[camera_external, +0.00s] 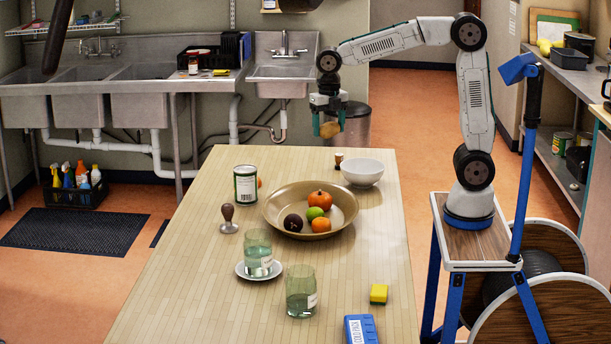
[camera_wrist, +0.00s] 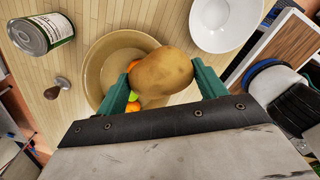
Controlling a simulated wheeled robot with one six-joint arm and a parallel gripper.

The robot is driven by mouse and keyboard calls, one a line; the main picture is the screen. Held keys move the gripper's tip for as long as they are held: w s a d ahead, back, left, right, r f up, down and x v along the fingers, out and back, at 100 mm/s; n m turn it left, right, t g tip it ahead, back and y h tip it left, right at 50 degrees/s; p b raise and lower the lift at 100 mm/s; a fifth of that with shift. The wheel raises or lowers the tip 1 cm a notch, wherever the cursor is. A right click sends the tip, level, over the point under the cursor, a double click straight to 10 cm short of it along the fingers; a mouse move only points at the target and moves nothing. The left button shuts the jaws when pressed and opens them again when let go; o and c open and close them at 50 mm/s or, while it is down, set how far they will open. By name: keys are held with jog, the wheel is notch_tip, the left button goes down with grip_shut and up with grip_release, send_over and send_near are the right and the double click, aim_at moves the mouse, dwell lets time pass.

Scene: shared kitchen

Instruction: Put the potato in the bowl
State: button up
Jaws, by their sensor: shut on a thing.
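My gripper (camera_external: 328,115) is shut on a brown potato (camera_external: 329,130), held in the air above the far part of the table. In the wrist view the potato (camera_wrist: 160,72) sits between the two green fingers of my gripper (camera_wrist: 163,86). A white bowl (camera_external: 362,173) stands empty at the table's far right; in the wrist view the white bowl (camera_wrist: 226,24) is at the upper right, apart from the potato. A wide tan bowl (camera_external: 277,225) holds a pumpkin, several fruits and a dark round item; the potato partly hides it in the wrist view.
The wooden table (camera_external: 190,290) also bears a can (camera_external: 245,183), a brown-handled tamper (camera_external: 228,217), a small bottle (camera_external: 338,160), a glass on a saucer (camera_external: 243,272), another glass (camera_external: 300,292), a yellow sponge (camera_external: 379,293) and a blue box (camera_external: 360,330). The left front is clear.

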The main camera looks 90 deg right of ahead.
aim_at(354, 159)
jog(key=s+d+f+m, duration=0.1)
jog(key=s+d+m, duration=0.45)
jog(key=s, duration=0.75)
jog(key=s+f+m, duration=0.5)
jog(key=s+f, duration=0.2)
jog(key=s, duration=0.4)
jog(key=shift+m, duration=0.35)
jog(key=shift+w+d+f, duration=0.55)
jog(key=shift+w+f, duration=0.25)
jog(key=shift+w, duration=1.9)
jog(key=shift+w+d+f, duration=0.6)
jog(key=shift+w+f, duration=0.25)
jog(key=shift+w, duration=1.8)
jog(key=shift+w+d+f, duration=0.55)
jog(key=shift+w+f, duration=0.25)
jog(key=shift+w, duration=1.9)
jog(key=shift+f, duration=0.4)
jog(key=shift+s+f, duration=0.1)
jog(key=shift+f, duration=0.2)
jog(key=o, duration=1)
jog(key=shift+r, duration=0.1)
